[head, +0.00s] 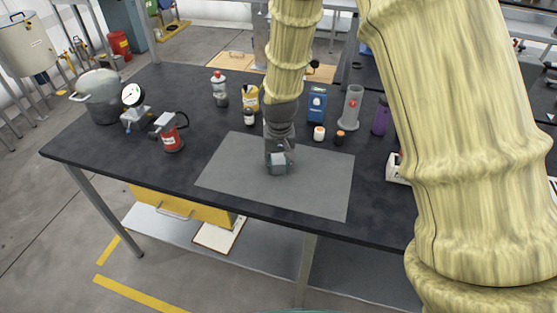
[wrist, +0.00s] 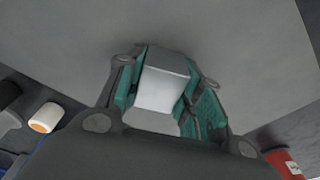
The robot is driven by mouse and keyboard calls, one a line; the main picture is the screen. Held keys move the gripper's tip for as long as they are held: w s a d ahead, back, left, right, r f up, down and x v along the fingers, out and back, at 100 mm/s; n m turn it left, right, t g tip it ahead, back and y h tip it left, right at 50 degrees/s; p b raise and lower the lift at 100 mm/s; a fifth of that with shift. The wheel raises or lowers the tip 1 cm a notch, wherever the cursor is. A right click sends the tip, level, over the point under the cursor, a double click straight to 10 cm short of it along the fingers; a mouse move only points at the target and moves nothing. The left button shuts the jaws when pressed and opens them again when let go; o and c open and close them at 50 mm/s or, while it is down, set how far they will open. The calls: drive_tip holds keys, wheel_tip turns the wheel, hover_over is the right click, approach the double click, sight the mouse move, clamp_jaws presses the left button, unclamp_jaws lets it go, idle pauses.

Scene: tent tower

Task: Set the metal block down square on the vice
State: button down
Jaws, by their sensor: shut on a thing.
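My gripper (head: 279,163) points down over the grey mat (head: 225,178) in the middle of the dark table. It is shut on the metal block (wrist: 163,85), a light grey piece between its teal-lined fingers in the wrist view. In the head view the fingers hide much of the block, and I cannot tell whether it touches the mat. I cannot surely make out the vice. A small grey device with a round white dial (head: 133,98) stands at the table's left, apart from my gripper.
A pot (head: 100,100) stands at the far left and a red canister (head: 171,138) left of the mat. A blue box (head: 317,103), a grey cylinder (head: 351,106) and a purple bottle (head: 381,117) stand behind right. Most of the mat is clear. My arm covers the right side.

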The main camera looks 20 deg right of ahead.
drive_tip(key=shift+s+r, duration=0.1)
drive_tip(key=c, duration=1)
unclamp_jaws()
drive_tip(key=shift+o, duration=0.2)
